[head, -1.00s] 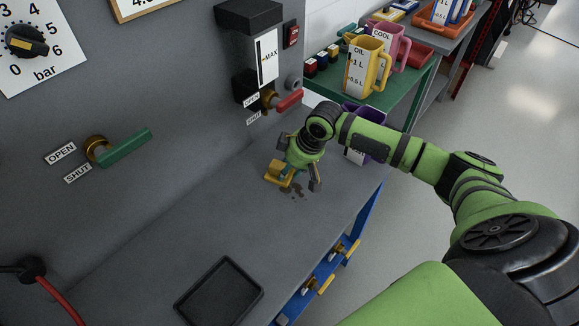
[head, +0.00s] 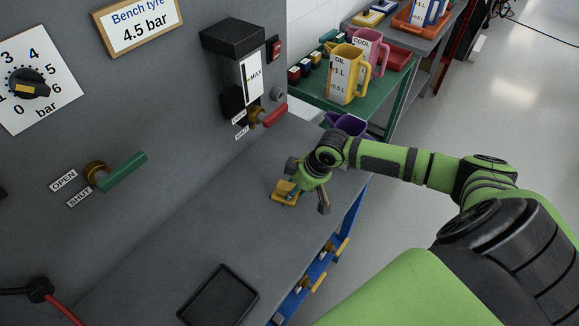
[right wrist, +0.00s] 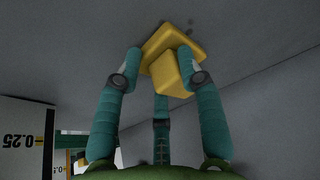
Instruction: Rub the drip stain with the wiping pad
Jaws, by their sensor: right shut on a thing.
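The yellow wiping pad (head: 284,194) has a block-shaped grip on top and is on the grey bench top. It also shows in the right wrist view (right wrist: 172,47). My right gripper (head: 302,190) is shut on the pad's block, its teal fingers around it. A few faint dark spots of the drip stain (right wrist: 191,19) show just beyond the pad's far edge in the right wrist view. In the head view I cannot make out the stain, as the pad and gripper cover that area. My left gripper is not in view.
A black tray (head: 218,296) lies on the bench's near part. A black-topped dispenser with a red lever (head: 272,116) stands behind the pad. A purple jug (head: 347,124) is near the bench's far end. The bench between tray and pad is clear.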

